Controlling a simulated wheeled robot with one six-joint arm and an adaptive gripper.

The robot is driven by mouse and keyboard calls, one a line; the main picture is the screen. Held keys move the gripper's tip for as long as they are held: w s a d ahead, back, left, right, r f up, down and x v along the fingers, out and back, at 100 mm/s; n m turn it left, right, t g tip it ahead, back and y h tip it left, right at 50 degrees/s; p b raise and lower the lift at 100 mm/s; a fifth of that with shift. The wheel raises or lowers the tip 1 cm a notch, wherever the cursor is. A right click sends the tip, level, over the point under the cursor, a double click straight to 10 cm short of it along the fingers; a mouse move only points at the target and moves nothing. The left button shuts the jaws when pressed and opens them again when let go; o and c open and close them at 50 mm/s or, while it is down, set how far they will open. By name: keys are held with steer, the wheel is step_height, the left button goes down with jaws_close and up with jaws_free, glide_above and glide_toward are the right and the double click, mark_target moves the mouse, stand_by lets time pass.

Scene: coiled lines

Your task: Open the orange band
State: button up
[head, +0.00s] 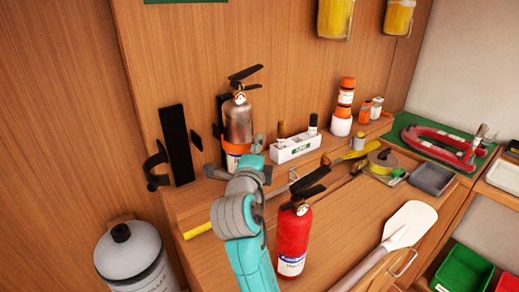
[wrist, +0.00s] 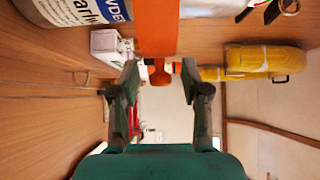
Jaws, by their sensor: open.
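The orange band (head: 232,150) goes around the silver extinguisher (head: 238,122), which stands upright against a black wall plate; it looks closed. In the wrist view the orange band (wrist: 156,28) crosses the extinguisher body (wrist: 75,12), and a small orange tab (wrist: 159,76) sticks out from it. My gripper (wrist: 160,68) is open, with one finger on either side of the tab; I cannot tell whether either touches it. In the head view my gripper (head: 250,165) is beside the band's right side, partly hidden by my arm.
A red extinguisher (head: 293,238) stands close to my arm. A white holder box (head: 294,147) is on the shelf to the right. An empty black bracket (head: 174,146) is on the wall to the left. A white paddle (head: 408,224) lies on the bench.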

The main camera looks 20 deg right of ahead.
steer(key=shift+w+d, duration=0.15)
steer(key=shift+w, duration=0.05)
jaws_close()
stand_by(0.3)
